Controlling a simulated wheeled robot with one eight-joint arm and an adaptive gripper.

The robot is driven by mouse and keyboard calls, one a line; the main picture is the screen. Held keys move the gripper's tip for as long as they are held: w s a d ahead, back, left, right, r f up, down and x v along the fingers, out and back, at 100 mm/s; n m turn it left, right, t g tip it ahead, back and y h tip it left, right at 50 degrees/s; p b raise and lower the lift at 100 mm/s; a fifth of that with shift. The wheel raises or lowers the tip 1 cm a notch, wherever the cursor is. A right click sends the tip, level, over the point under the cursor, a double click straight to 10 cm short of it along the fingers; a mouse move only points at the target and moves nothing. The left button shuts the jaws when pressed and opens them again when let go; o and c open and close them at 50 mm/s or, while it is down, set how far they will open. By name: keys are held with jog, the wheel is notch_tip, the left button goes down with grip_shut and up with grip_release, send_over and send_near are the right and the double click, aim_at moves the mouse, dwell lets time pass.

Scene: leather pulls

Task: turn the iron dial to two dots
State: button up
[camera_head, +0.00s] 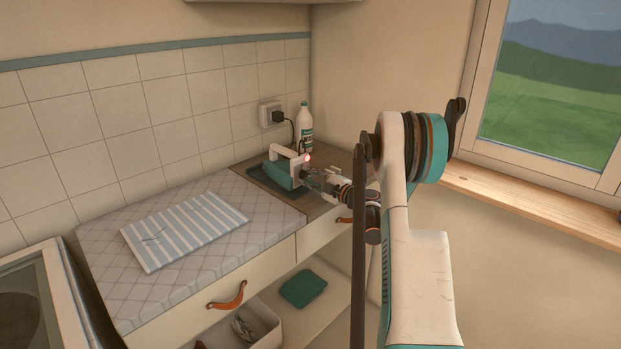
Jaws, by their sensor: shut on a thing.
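The iron (279,174), teal with a white handle, rests on a dark pad (258,184) at the back right of the counter. A small red light glows at its right end, near the top of the handle. My gripper (307,176) is at the iron's right side, at the end of my arm reaching in from the right. Its jaws are shut on a small part there, which I take to be the dial. The dial itself and its dots are hidden or too small to read.
A white bottle (305,130) stands close behind the iron. A black cord runs to the wall socket (270,114). A striped cloth (184,231) lies on the padded mat (110,290) to the left.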

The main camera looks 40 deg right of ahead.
jog(key=shift+f+m, duration=0.1)
jog(key=shift+m, duration=0.4)
jog(key=o, duration=0.7)
jog(key=s, duration=1.2)
jog(key=shift+d, duration=0.45)
